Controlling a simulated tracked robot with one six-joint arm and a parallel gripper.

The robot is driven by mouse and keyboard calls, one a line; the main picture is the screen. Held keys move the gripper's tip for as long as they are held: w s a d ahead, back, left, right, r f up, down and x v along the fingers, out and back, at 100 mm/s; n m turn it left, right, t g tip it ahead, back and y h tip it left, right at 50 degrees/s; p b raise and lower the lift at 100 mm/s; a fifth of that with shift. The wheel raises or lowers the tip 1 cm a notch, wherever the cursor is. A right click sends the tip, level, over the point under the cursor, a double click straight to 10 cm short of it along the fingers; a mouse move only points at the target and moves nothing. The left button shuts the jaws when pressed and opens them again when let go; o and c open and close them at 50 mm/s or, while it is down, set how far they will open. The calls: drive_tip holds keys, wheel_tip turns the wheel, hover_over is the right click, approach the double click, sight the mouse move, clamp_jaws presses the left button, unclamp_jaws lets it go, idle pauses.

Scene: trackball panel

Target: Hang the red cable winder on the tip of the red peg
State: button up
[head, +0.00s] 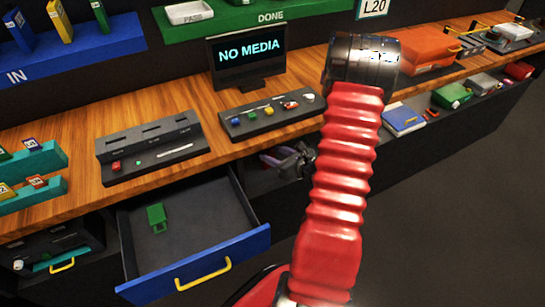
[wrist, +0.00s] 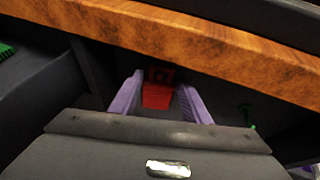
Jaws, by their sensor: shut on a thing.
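My gripper (head: 285,158) is below the counter's front edge, just right of the open drawer, at the bay under the counter. In the wrist view its two purple fingers are shut on a red piece (wrist: 156,95), which I take for the red cable winder. It has a broad lower part and a darker-marked upper end, close to the dark bay wall. I cannot make out a separate red peg; it may be hidden behind the winder. Whether the winder touches a peg cannot be told. In the head view the winder is not discernible.
The wooden counter edge (wrist: 210,40) runs close above the gripper. A small green fitting (wrist: 250,115) is in the bay to the right. The open blue-fronted drawer (head: 205,268) holds a green piece (head: 157,218).

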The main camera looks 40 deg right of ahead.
drive_tip(key=shift+w+d+f, duration=0.15)
drive_tip(key=shift+w+f, duration=0.15)
drive_tip(key=shift+w, duration=0.15)
idle(0.5)
drive_tip(key=o, duration=1.2)
drive_tip(key=shift+s, duration=0.1)
drive_tip(key=v, duration=1.3)
drive_tip(key=shift+s, duration=0.3)
drive_tip(key=shift+r, duration=0.1)
